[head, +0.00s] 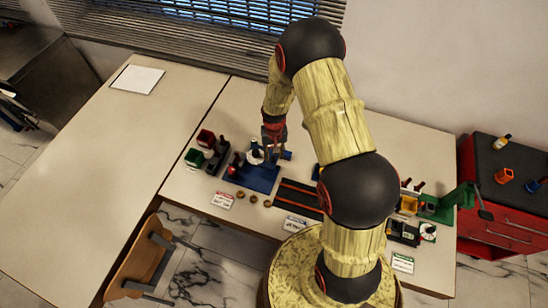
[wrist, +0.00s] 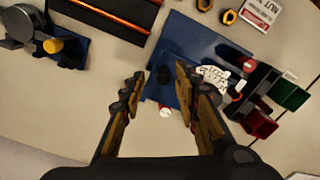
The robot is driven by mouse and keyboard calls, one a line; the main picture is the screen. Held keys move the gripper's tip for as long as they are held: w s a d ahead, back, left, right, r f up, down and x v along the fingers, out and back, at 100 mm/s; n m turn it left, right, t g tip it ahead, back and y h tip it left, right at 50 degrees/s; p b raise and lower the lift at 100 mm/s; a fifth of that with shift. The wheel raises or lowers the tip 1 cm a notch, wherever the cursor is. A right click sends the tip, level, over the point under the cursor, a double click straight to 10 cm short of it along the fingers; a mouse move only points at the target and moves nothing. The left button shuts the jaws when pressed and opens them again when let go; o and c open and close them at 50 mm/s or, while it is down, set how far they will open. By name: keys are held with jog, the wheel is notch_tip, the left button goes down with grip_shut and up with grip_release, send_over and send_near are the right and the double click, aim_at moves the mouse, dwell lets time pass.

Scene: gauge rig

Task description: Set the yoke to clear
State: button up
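A blue rig base (head: 262,180) stands on the table below my gripper (head: 272,140). In the wrist view the blue base (wrist: 182,42) lies between and beyond my fingers, with a dark round part (wrist: 164,76) on it. A white scalloped plate (wrist: 214,76) with dark markings and a red knob (wrist: 249,65) sit at its right. A small red-and-white cap (wrist: 165,111) shows between the fingers. My gripper (wrist: 160,92) is open, its fingers wide apart with nothing clearly held. I cannot tell which part is the yoke, nor read its setting.
Red (head: 206,138) and green (head: 194,158) bins stand left of the blue base. Brass nuts (head: 253,198) and a nut placard (head: 222,200) lie in front. A dark tray with orange strips (head: 298,198) is to the right, and a green rig (head: 440,207) farther right. The left table is mostly clear.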

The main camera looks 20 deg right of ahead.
notch_tip(320, 180, up, 10)
jog(key=shift+f, duration=0.25)
jog(key=shift+s+f, duration=0.1)
jog(key=shift+s, duration=0.05)
dwell(0.4)
